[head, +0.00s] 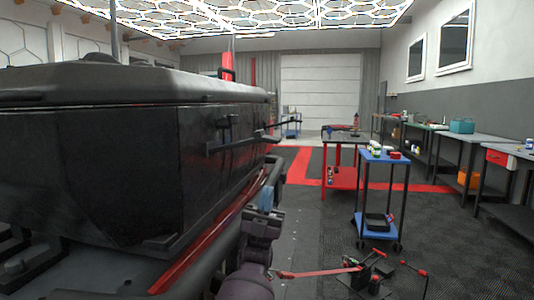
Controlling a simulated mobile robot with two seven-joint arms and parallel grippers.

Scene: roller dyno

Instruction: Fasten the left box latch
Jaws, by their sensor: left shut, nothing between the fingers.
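A large black box (110,150) with a closed-looking lid (120,88) fills the left of the head view. Dark latch hardware (229,128) sits on its side face below the lid. A thin dark lever (286,125) sticks out to the right from the far part of that face. I cannot tell whether either is hooked or loose. My left arm rises from the bottom middle, and my left gripper (267,192) is beside the box, below the latch hardware and apart from it. It is shut and empty; its fingertips are hard to make out. My right gripper is not in view.
A red and black rail (215,235) runs below the box. A blue cart (383,157) and a red table (342,138) stand to the right. A jack-like tool with a red handle (320,272) lies on the floor. Benches line the right wall. Open floor lies between.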

